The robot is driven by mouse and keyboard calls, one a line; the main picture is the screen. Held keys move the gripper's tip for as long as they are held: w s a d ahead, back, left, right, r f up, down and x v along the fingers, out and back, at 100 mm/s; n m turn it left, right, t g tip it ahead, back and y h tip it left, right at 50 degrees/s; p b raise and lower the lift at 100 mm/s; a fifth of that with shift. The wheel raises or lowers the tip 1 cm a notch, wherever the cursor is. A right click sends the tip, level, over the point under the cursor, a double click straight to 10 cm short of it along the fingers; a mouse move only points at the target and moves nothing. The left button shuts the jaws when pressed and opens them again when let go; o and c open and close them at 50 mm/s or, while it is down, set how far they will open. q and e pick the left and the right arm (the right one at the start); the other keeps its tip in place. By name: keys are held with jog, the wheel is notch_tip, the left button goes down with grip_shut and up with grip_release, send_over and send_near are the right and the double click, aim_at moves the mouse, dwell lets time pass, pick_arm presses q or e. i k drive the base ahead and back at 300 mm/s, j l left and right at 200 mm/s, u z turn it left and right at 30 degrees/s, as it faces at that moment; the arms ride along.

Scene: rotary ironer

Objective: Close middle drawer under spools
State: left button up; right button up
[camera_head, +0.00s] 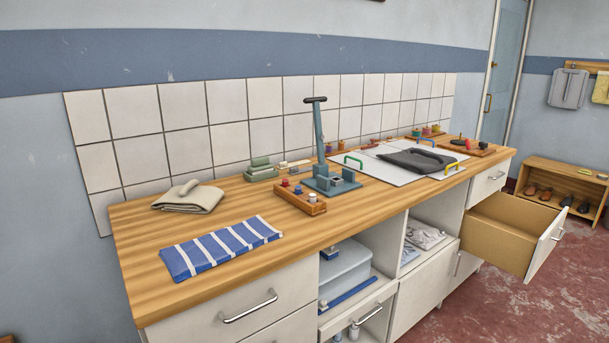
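A drawer (545,243) with a wooden inside and a white front stands pulled far out at the right end of the counter. It looks empty. A shut white drawer (487,183) is directly above it, and part of a white front shows below it. Small coloured spool-like pieces (427,131) stand on a wooden tray at the counter's far right end. Other red, blue and white pieces (298,190) sit in a wooden tray nearer the middle. Neither of my grippers is in view.
Another drawer (357,318), holding bottles, is partly open below the counter's middle. The wooden counter (330,222) carries a blue striped cloth (221,247), a folded beige cloth (188,197) and a blue post stand (320,150). A shoe rack (565,183) stands right. The red floor (490,310) is clear.

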aim_at(515, 235)
jog(key=z, duration=1.3)
jog(key=u, duration=0.25)
jog(key=i+l+u, duration=0.15)
jog(key=u, duration=0.3)
jog(key=i+l+u, duration=0.25)
jog(key=u, duration=0.2)
jog(key=i+l+u, duration=0.15)
jog(key=l, duration=0.2)
jog(key=i+l+u, duration=0.15)
jog(key=l, duration=0.2)
jog(key=i+l+u, duration=0.1)
jog(key=l, duration=0.25)
jog(key=i+l+u, duration=0.15)
jog(key=l, duration=0.25)
jog(key=i+l, duration=0.1)
jog(key=l, duration=0.4)
jog(key=i+l+u, duration=0.1)
jog(key=l, duration=0.4)
jog(key=i+l+u, duration=0.1)
jog(key=l, duration=0.4)
jog(key=i, duration=0.05)
